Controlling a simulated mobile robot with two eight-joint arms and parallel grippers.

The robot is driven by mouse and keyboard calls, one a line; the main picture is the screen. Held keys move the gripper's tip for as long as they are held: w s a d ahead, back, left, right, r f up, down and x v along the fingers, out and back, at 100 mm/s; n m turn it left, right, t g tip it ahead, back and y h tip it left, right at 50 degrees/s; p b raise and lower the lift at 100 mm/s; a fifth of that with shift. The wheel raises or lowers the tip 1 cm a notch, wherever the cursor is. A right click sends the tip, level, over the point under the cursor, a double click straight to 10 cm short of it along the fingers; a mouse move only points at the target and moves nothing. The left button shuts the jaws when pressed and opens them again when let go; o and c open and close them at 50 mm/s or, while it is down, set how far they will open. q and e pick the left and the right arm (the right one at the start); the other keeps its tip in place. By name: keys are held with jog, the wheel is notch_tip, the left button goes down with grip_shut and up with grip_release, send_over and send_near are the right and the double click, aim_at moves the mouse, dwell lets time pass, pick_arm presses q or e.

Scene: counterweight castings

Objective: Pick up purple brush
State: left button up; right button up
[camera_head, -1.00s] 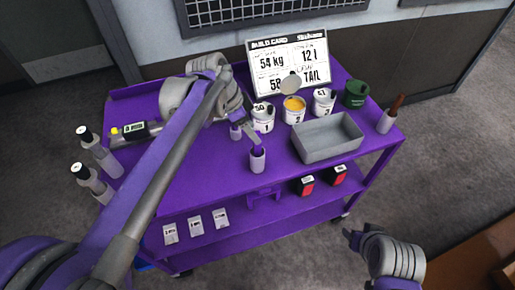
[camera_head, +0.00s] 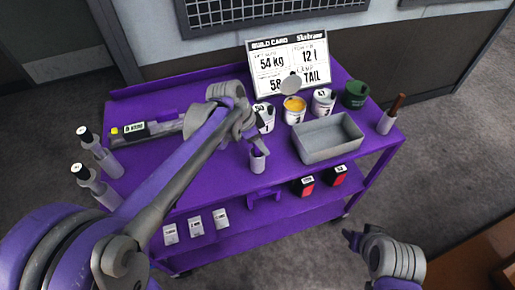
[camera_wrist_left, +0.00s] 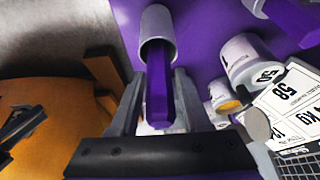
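The purple brush shows in the left wrist view as a purple handle (camera_wrist_left: 160,85) standing in a pale cup (camera_wrist_left: 158,25). In the head view, its handle (camera_head: 257,149) rises from the cup (camera_head: 258,162) at the front of the purple cart top. My left gripper (camera_wrist_left: 160,75) reaches in above the cup, with one finger on each side of the handle. The fingers look apart from the handle, with narrow gaps. The brush's lower end is hidden in the cup. My right gripper (camera_head: 352,237) is off the cart at the lower right; its opening is too small to judge.
White numbered cans (camera_head: 294,112), a grey tray (camera_head: 328,140) and a green container (camera_head: 355,95) stand to the right. Another cup (camera_head: 386,122) holds a brown handle. A build card (camera_head: 291,65) stands behind. Bottles (camera_head: 98,152) are at the left edge.

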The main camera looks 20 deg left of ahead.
pick_arm(q)
grip_shut()
jog(key=shift+r, duration=0.1)
